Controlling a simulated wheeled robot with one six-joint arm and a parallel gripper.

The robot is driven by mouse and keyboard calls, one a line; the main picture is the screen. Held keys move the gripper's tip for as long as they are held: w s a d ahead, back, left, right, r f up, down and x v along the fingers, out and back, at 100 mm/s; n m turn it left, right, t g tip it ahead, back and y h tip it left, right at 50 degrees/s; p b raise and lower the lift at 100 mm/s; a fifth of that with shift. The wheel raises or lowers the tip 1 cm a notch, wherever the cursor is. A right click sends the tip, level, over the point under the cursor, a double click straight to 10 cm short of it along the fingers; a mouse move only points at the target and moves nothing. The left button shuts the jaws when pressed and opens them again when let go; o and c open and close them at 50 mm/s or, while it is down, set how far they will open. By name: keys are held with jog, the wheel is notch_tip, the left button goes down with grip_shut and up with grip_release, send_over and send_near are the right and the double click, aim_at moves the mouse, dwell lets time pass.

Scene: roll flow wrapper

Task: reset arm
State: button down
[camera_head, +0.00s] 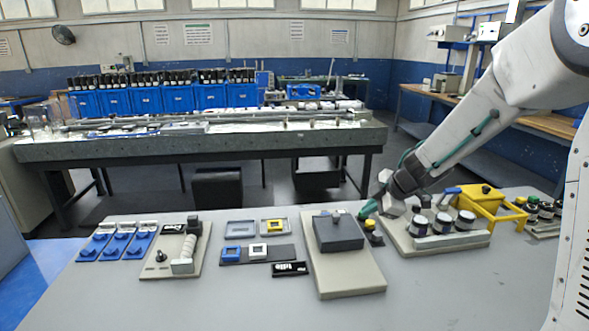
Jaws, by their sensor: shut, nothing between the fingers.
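My arm reaches in from the right of the head view. My gripper (368,208) is shut and empty. Its green tip is just right of a dark grey block (338,233) on a beige board (350,278), above a small black and yellow piece (373,236). I cannot tell whether the tip touches that piece.
Right of the gripper, a grey tray (413,245) holds several dark jars, with a yellow frame (480,205) behind. Left are a board with a white roll (182,267), small trays (240,229) and blue pieces (98,243). The table's front is clear.

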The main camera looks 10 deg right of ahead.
jog(key=w+d+r+m+t+h, duration=0.1)
jog(key=d+r+m+t+h, duration=0.2)
jog(key=d+m+h, duration=0.4)
jog(key=s+d+r+m+g+h, duration=0.35)
jog(key=s+d+m, duration=0.2)
jog(key=s, duration=0.65)
jog(key=s+a+r+m+g+y, duration=0.1)
jog(key=s+a, duration=0.3)
jog(key=s, duration=0.5)
jog(key=s+a+r+m+g+y, duration=0.1)
jog(key=s+a+m+g+y, duration=0.1)
jog(key=s+a, duration=0.3)
jog(key=s+a+r+m+g+y, duration=0.1)
jog(key=s+a+y, duration=0.2)
jog(key=s, duration=0.9)
jog(key=shift+s+a+r, duration=0.4)
jog(key=shift+a, duration=0.8)
jog(key=shift+m, duration=0.25)
